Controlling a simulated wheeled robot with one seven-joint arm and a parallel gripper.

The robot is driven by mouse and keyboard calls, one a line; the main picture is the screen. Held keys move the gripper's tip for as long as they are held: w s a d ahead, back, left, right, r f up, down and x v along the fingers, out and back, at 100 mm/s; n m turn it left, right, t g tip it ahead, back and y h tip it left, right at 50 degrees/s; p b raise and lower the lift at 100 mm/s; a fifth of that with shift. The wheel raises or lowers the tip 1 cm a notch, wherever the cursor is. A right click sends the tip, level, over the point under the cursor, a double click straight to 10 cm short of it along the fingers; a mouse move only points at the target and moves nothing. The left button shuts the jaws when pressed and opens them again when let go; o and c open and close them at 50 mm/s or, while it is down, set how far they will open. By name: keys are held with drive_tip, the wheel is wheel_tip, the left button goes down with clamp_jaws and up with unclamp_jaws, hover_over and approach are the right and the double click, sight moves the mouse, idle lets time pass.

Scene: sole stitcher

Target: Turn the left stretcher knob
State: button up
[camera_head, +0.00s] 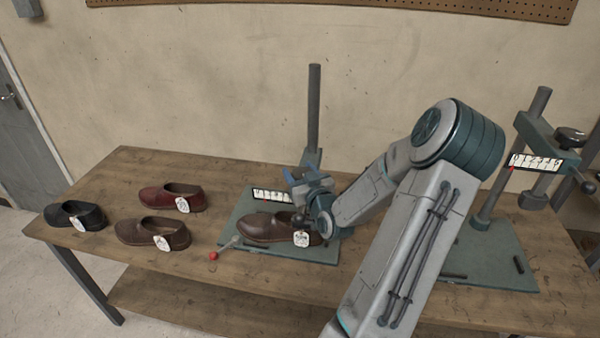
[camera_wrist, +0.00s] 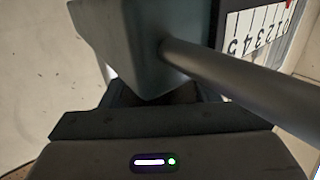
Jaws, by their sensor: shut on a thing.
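The left stretcher stands on a green base plate (camera_head: 232,226) with a tall dark post (camera_head: 314,105). Its white scale (camera_head: 270,196) also shows in the wrist view (camera_wrist: 257,38). A brown shoe (camera_head: 265,227) with a white tag sits on the plate under the stretcher head. My gripper (camera_head: 303,178) is at the head, in front of the post, and is shut. The left stretcher knob is hidden in its grip. In the wrist view a grey-green block (camera_wrist: 120,45) and a thick dark rod (camera_wrist: 235,78) are close ahead of my gripper.
A red-tipped lever (camera_head: 213,255) is at the plate's left front. Black (camera_head: 75,215), red (camera_head: 172,196) and brown (camera_head: 152,233) shoes lie left on the wooden table (camera_head: 115,184). A second stretcher (camera_head: 548,155) stands on the right, beyond my arm.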

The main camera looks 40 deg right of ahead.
drive_tip(key=n+y, duration=0.1)
drive_tip(key=y, duration=0.1)
drive_tip(key=n+y+p, duration=0.1)
drive_tip(key=n+y, duration=0.1)
drive_tip(key=y, duration=0.1)
drive_tip(key=n+y, duration=0.2)
drive_tip(key=y, duration=0.1)
drive_tip(key=shift+a, duration=0.35)
drive_tip(key=shift+a+n+g+y+p, duration=0.15)
drive_tip(key=shift+n+g+y+p, duration=0.25)
drive_tip(key=shift+n+y, duration=0.75)
drive_tip(key=shift+a+n+g+y+p, duration=0.15)
drive_tip(key=shift+n+g+y, duration=0.5)
drive_tip(key=shift+y, duration=0.9)
drive_tip(key=shift+s+n+y, duration=0.1)
drive_tip(key=shift+n+y, duration=0.2)
drive_tip(key=o, duration=1)
drive_tip(key=b+v, duration=0.3)
drive_tip(key=v, duration=1)
drive_tip(key=shift+s, duration=0.4)
